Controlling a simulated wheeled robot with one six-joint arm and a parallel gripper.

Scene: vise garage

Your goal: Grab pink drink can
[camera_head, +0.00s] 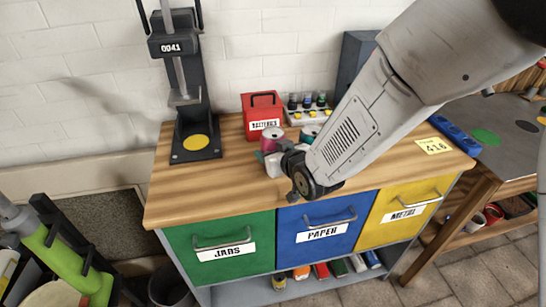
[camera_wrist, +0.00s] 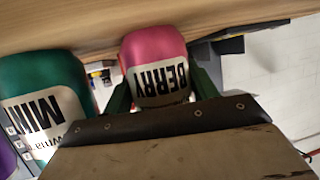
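The pink drink can (camera_head: 272,134) stands on the wooden bench top, towards its middle. In the wrist view the pink can (camera_wrist: 154,52) has a white label reading BERRY, upside down.
A green can (camera_wrist: 42,100) labelled MIN... stands beside the pink can; it also shows in the head view (camera_head: 309,132). A red box (camera_head: 262,118) and a rack of small bottles (camera_head: 308,108) stand behind. A black press (camera_head: 190,110) is at the left. The bench's front left is clear.

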